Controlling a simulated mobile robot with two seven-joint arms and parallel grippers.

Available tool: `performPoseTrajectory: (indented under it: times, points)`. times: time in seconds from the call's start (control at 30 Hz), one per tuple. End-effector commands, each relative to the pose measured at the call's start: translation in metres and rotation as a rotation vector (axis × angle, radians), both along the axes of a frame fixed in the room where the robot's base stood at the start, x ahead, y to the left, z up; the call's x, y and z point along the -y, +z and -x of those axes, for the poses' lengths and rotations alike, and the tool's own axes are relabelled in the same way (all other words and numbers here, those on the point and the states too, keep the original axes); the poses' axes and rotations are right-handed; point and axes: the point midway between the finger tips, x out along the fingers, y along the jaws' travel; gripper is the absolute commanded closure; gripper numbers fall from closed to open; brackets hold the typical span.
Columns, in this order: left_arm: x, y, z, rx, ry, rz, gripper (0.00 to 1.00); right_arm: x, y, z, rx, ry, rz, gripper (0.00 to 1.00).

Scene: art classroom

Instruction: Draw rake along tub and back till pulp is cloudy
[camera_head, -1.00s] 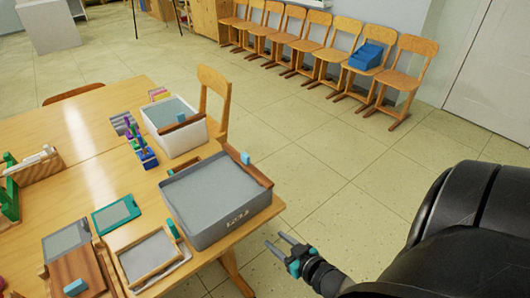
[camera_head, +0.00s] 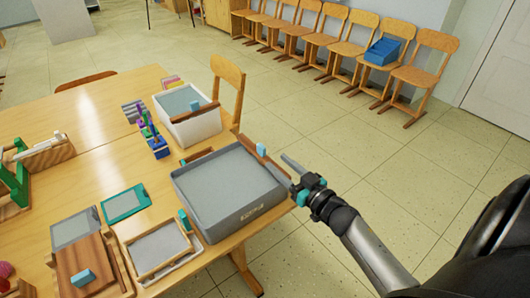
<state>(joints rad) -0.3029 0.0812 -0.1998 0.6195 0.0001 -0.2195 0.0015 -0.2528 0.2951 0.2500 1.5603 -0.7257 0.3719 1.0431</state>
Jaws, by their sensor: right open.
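A grey tub (camera_head: 245,215) with flat grey contents (camera_head: 225,185) stands at the table's right edge. A brown wooden bar (camera_head: 272,168) with a light blue block (camera_head: 261,150) lies along its right rim; it looks like the rake, partly hidden by my gripper. My right gripper (camera_head: 287,171) is open beside the tub's right side, its fingers pointing at the bar. I cannot tell whether they touch it. My left gripper is not in view.
A white tub (camera_head: 196,127) with a similar bar stands behind. A wooden frame (camera_head: 160,250), a teal-edged screen (camera_head: 124,203) and a brown board (camera_head: 88,266) lie at the left. A chair (camera_head: 228,88) stands behind the table. The floor at right is clear.

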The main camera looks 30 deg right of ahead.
Motion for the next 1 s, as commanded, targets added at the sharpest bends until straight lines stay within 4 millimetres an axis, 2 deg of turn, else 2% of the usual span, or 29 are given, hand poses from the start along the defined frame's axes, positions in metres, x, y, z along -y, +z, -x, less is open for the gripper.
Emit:
performPoseTrajectory:
  times: [0.2, 0.43, 0.6, 0.9, 1.0]
  points:
    - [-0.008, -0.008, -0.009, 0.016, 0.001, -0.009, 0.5, -0.002, 0.0, -0.037, 0.002, 0.0, 0.002, 0.53]
    - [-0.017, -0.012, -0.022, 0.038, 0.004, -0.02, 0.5, -0.005, -0.001, -0.063, 0.001, 0.0, 0.0, 0.53]
    - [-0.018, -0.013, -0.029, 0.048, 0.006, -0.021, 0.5, -0.005, -0.001, -0.071, -0.001, 0.0, 0.001, 0.53]
    - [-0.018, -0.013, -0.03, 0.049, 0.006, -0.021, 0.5, -0.006, 0.0, -0.071, -0.001, 0.0, 0.0, 0.53]
    - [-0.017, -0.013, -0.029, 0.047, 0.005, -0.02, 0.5, -0.006, 0.0, -0.071, -0.001, 0.0, 0.0, 0.64]
